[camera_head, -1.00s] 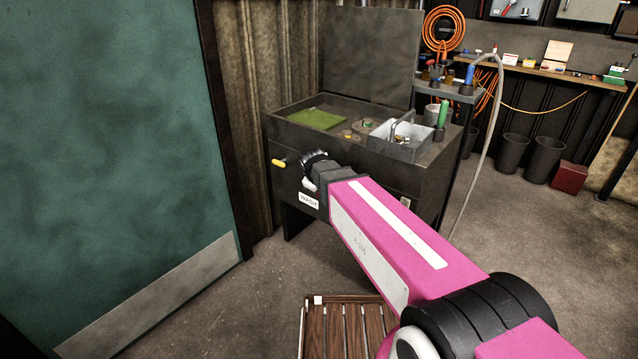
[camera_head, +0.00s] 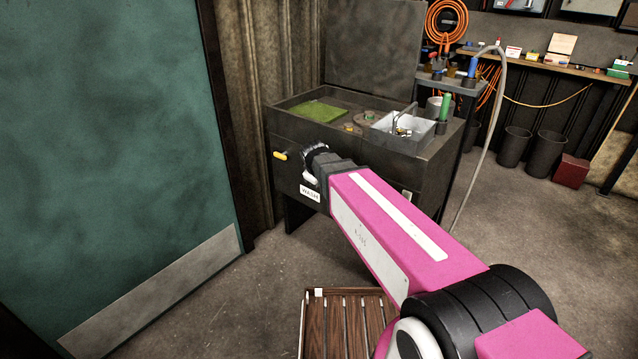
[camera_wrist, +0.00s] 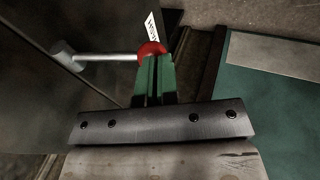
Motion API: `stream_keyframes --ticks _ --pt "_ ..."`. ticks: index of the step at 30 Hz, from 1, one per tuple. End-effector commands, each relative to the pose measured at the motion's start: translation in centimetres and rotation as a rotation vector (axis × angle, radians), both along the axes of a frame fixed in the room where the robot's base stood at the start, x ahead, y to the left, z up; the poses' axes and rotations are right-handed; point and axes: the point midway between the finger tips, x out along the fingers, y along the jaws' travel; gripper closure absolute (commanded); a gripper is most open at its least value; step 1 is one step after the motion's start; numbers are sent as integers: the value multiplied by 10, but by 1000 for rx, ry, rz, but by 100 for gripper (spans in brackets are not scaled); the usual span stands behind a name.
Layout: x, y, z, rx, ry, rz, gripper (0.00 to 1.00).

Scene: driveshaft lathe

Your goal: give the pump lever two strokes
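The pump lever (camera_wrist: 100,57) shows in the wrist view as a pale metal rod running from a round end at the left to a red knob (camera_wrist: 151,48). My gripper (camera_wrist: 153,62) has two green fingers close together, with a narrow gap between them. Their tips are at the red knob and appear shut on it; the exact contact is partly hidden. In the head view my gripper (camera_head: 316,158) is at the front of the dark wash station (camera_head: 365,175). It hides most of the lever there.
A yellow handle (camera_head: 281,155) sticks out left of my gripper. A WASH label (camera_head: 310,192) is below it. A grey basin (camera_head: 400,133) sits on the station's top. A green door (camera_head: 110,150) is at the left, and a slatted wooden platform (camera_head: 345,325) lies on the floor.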

Motion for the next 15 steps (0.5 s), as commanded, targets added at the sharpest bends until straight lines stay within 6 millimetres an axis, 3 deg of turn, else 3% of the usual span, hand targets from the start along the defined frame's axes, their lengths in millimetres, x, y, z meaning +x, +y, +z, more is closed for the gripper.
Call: stream_keyframes --ticks 15 --pt "-48 9 82 2 -12 3 100"
